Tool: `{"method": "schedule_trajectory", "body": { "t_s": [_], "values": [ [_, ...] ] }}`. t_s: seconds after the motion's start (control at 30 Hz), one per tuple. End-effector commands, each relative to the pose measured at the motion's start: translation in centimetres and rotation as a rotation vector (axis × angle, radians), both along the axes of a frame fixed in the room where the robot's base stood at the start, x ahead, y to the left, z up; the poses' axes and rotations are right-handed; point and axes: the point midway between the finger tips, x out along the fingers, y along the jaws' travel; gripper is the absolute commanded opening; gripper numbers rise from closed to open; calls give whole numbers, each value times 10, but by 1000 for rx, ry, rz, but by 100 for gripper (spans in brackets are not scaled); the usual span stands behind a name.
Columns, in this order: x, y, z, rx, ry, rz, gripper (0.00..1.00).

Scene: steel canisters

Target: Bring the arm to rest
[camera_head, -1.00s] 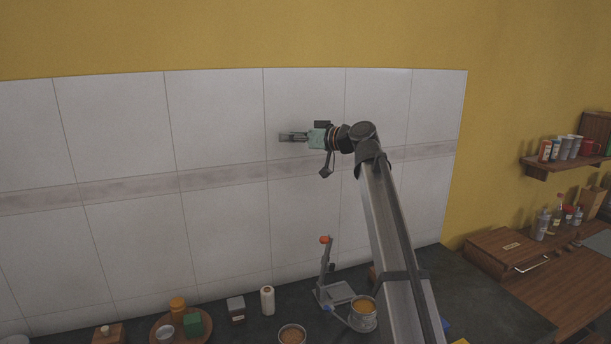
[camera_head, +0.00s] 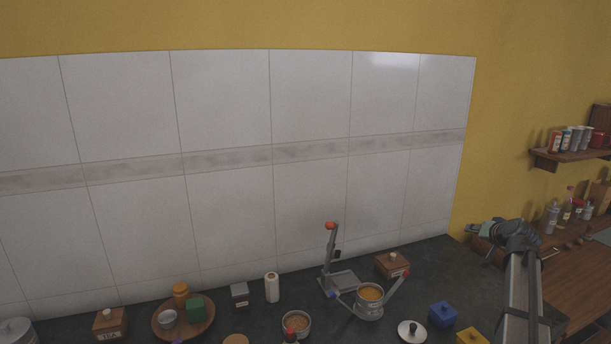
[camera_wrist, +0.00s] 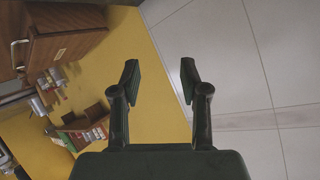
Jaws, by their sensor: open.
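My gripper (camera_head: 472,229) is at the right of the head view, raised at the end of my arm, in front of the yellow wall and the wooden box on the right. In the wrist view my gripper (camera_wrist: 160,82) shows two dark fingers spread apart with nothing between them. Behind the fingers are the yellow wall (camera_wrist: 155,100) and the white tiles (camera_wrist: 240,60).
A wall shelf (camera_head: 570,158) with cups hangs at right.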

Motion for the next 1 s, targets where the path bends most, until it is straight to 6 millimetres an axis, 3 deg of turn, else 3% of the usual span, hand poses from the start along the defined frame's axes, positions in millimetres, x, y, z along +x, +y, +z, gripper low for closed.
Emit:
{"method": "schedule_trajectory", "body": {
  "t_s": [0.03,0.1,0.3,0.4,0.6,0.77,0.87,1.0],
  "values": [
    [-19,-30,-21,7,19,-60,45],
    [-43,-67,-44,15,39,-140,45],
    [-124,-165,-106,39,93,-369,45],
    [-166,-205,-133,50,112,-475,45],
    [-238,-260,-177,65,144,-634,45],
    [-280,-274,-223,80,191,-713,45],
    [-288,-260,-261,90,245,-713,45],
    [-285,-225,-313,102,331,-672,45]
  ]
}}
